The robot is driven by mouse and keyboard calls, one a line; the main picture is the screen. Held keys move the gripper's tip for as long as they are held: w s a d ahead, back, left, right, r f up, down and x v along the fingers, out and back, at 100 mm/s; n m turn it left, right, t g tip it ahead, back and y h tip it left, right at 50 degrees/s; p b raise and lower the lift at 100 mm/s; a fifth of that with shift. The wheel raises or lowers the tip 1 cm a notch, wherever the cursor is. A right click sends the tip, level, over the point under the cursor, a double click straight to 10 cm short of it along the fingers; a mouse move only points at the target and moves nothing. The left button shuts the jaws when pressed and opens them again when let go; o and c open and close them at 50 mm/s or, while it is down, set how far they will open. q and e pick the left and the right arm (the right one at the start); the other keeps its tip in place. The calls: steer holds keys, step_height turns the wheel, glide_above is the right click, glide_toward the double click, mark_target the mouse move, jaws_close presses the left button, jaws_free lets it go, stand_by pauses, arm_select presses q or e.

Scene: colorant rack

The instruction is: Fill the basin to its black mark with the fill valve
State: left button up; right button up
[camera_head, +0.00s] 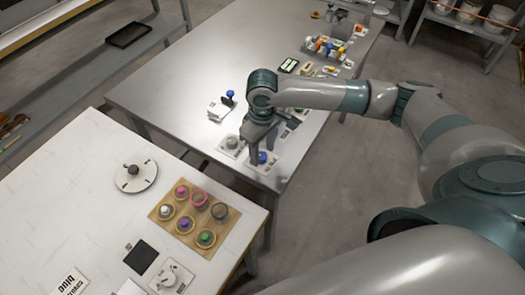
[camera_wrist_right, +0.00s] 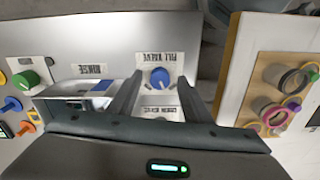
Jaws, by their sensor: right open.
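The fill valve's blue knob (camera_wrist_right: 160,77) sits on a white plate labelled FILL VALVE in the right wrist view. In the head view the blue knob (camera_head: 263,158) is near the metal table's front corner. My right gripper (camera_head: 259,143) is open above it, with one finger to each side of the knob in the wrist view (camera_wrist_right: 159,84). Contact cannot be told. The basin (camera_wrist_right: 75,90), by a RINSE label, is left of the valve in the wrist view; its black mark and water level cannot be made out. My left gripper is not in view.
A drain valve plate (camera_wrist_right: 158,111) lies next to the fill valve, partly hidden by my gripper. A white table (camera_head: 85,200) with a wooden cup tray (camera_head: 165,215) stands close by. A blue-topped stamp-like item (camera_head: 230,97) is farther back. The metal table (camera_head: 190,75) has free room behind.

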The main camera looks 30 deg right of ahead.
steer(key=shift+f, duration=0.7)
steer(key=c, duration=1.1)
steer(key=shift+o, duration=0.2)
steer(key=shift+r+n+p, duration=0.25)
steer(key=shift+n+p, duration=0.05)
steer(key=shift+p, duration=0.4)
steer(key=n+p, duration=0.2)
steer(key=p, duration=0.1)
steer(key=shift+r, duration=0.1)
steer(key=shift+f+n+p, duration=0.25)
steer(key=shift+n+p, duration=0.2)
steer(key=shift+n, duration=0.25)
steer(key=o, duration=1.1)
steer(key=shift+c, duration=0.2)
